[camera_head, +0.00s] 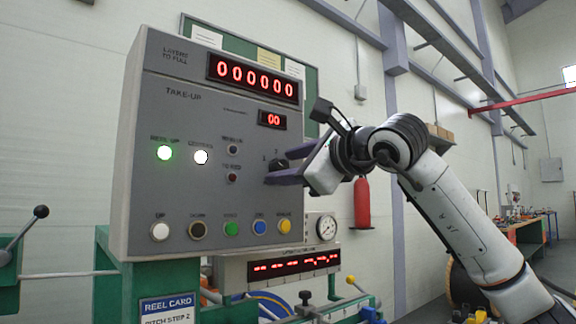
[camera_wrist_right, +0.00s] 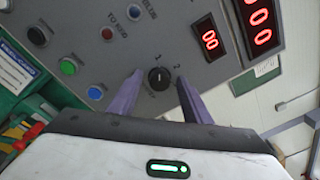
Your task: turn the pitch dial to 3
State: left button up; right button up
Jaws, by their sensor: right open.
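The pitch dial (camera_wrist_right: 159,78) is a small black knob on the grey control panel (camera_head: 190,118). It also shows in the head view (camera_head: 281,164), partly hidden by my gripper. Small numerals surround it; 1 and 2 are readable in the head view. I cannot tell for certain which one its pointer faces. My right gripper (camera_head: 276,166) is open at the panel, with its purple fingers on either side of the dial. In the wrist view the right gripper (camera_wrist_right: 160,82) shows a gap between each finger and the knob. My left gripper is not in view.
A red counter display (camera_head: 252,78) and a small "00" display (camera_head: 272,120) sit above the dial. Several coloured buttons (camera_head: 231,228) line the panel's bottom. A reel card (camera_head: 167,309) seems to read "PITCH STEP 2". A gauge (camera_head: 326,228) and red extinguisher (camera_head: 362,203) are at the right.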

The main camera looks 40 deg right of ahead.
jog(key=c, duration=1)
jog(key=shift+c, duration=0.2)
